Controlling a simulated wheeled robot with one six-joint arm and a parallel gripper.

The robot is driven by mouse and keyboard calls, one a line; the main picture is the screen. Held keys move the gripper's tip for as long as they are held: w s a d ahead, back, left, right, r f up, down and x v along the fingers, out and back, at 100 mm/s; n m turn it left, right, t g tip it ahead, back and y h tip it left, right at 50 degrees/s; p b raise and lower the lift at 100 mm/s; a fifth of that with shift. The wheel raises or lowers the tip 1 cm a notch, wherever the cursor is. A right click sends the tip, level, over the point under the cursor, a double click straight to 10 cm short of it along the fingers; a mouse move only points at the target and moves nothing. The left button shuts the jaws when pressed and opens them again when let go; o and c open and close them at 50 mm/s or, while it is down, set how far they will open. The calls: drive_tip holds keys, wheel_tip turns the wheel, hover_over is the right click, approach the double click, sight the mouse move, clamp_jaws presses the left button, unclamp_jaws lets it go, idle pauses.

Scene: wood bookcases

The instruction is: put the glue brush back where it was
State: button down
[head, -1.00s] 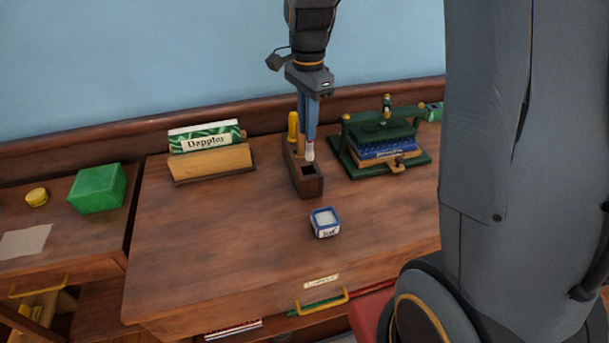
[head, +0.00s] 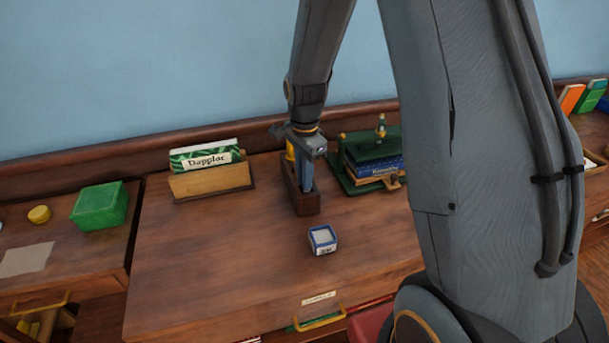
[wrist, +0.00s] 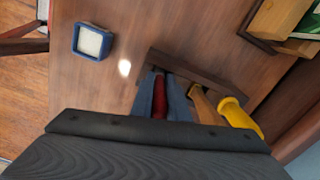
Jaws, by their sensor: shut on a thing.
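My gripper (head: 307,180) is shut on the glue brush, its blue fingers pointing down at the front compartment of a dark wooden tool holder (head: 308,206). In the wrist view the brush's red handle (wrist: 160,104) shows between the two fingers. The brush's lower end is hidden by the holder and fingers, so I cannot tell how deep it sits. A yellow-handled tool (wrist: 240,116) and a wooden handle (wrist: 204,106) stand in the rear of the holder. The blue-sided glue pot (head: 322,240) with white contents stands apart, in front of the holder.
A green press (head: 374,155) with books stands close on the holder's right. A wooden rack (head: 211,181) with a green "Dappler" packet is to the left. A green box (head: 101,207) sits on the left side table. The desk's left front is clear.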

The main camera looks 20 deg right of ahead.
drive_tip(key=c, duration=1.7)
unclamp_jaws()
drive_tip(key=shift+f, duration=0.1)
wheel_tip(320, 180, up, 12)
drive_tip(key=b, duration=0.3)
drive_tip(key=shift+s, duration=0.1)
drive_tip(key=s+f+n, duration=0.2)
drive_tip(key=s+n, duration=0.3)
drive_tip(key=s+f+n, duration=0.2)
drive_tip(key=s+n, duration=0.3)
drive_tip(key=s, duration=0.1)
drive_tip(key=s+f+n+t, duration=0.1)
drive_tip(key=s+f+n, duration=0.1)
drive_tip(key=s+n, duration=0.3)
drive_tip(key=shift+s+d, duration=0.2)
drive_tip(key=shift+s, duration=0.15)
